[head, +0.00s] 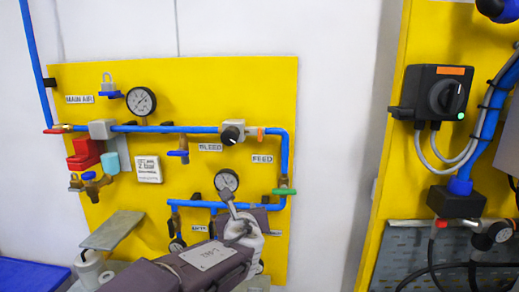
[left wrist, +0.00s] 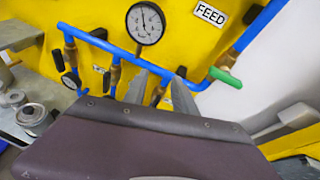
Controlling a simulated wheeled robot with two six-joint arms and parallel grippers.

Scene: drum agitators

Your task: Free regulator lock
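On the yellow panel, a pale valve body with a black knob (head: 232,134) sits on the upper blue pipe, with an orange piece (head: 261,134) to its right; it looks like the regulator. I cannot tell the lock's state. My left gripper (head: 229,197) is below it, in front of the lower pipework. In the left wrist view its two grey fingers (left wrist: 161,82) stand apart with nothing held between them, under the lower gauge (left wrist: 145,22). That gauge also shows in the head view (head: 227,179). My right gripper is out of view.
A padlock (head: 108,86) hangs beside the upper gauge (head: 141,101). A green handle (head: 284,191) is near the FEED label (head: 262,159). Red blocks (head: 85,153) are at left. A black switch box (head: 434,92) is on the right panel. A grey plate (head: 113,230) juts out at lower left.

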